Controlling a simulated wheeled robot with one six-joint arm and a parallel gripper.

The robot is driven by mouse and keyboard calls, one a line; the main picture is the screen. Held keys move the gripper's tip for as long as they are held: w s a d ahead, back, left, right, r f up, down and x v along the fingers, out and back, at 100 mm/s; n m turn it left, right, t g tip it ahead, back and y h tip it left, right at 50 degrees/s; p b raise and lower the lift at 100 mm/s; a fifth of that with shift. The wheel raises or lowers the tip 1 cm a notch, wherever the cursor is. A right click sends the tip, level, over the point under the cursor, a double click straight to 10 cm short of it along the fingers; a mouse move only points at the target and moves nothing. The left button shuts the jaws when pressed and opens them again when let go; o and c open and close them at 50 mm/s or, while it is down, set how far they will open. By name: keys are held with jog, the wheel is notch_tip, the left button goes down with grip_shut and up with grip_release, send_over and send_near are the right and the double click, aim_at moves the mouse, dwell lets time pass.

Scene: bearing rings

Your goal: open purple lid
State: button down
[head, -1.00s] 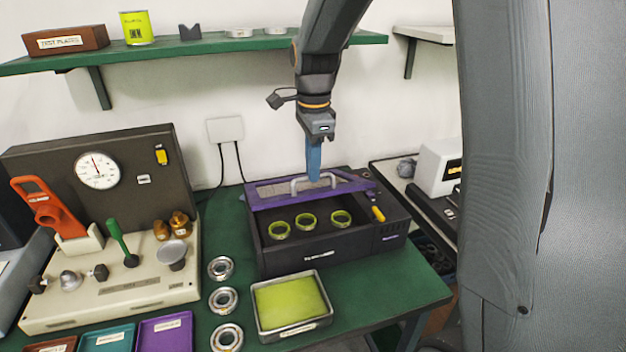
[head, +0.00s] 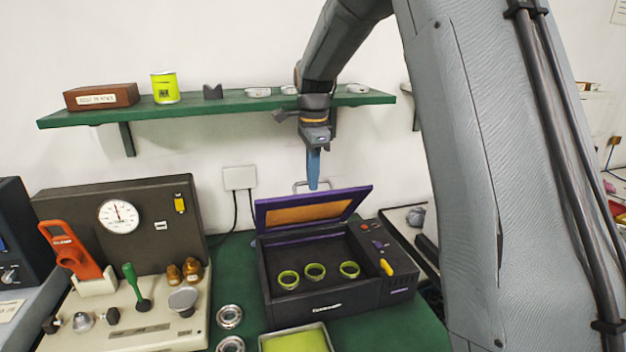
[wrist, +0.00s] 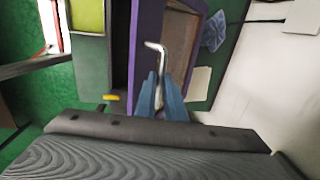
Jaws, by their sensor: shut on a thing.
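The purple lid (head: 362,196) is tilted up at the back of the dark box (head: 345,302), with its orange-brown underside showing in the head view. Its metal handle (head: 297,187) stands at the lid's upper edge. My gripper (head: 313,187) points down and is shut on the handle. In the wrist view the blue fingers (wrist: 160,78) close around the handle (wrist: 155,45), beside the purple lid edge (wrist: 146,40). The exact contact is partly hidden by the fingers. Three yellow-green rings (head: 315,271) sit inside the open box.
A green shelf (head: 220,109) with several items runs along the wall behind my gripper. A gauge panel (head: 150,222) stands left of the box. Metal bearing rings (head: 229,316) and a tray with a yellow-green pad (head: 297,341) lie in front.

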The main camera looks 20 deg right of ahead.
jog(key=shift+f, duration=0.3)
jog(key=c, duration=2.2)
grip_release()
jog(key=o, duration=0.4)
jog(key=shift+w+f, duration=0.1)
jog(key=shift+w, duration=0.1)
jog(key=shift+c, duration=0.2)
jog(key=shift+s+r, duration=0.1)
jog(key=shift+r, duration=0.1)
jog(key=shift+s+r+b, duration=0.15)
jog(key=shift+r+b, duration=0.5)
jog(key=shift+r, duration=1.3)
jog(key=shift+s+r+b, duration=0.1)
jog(key=shift+r+b, duration=0.55)
jog(key=shift+r, duration=1.3)
jog(key=shift+c, duration=0.3)
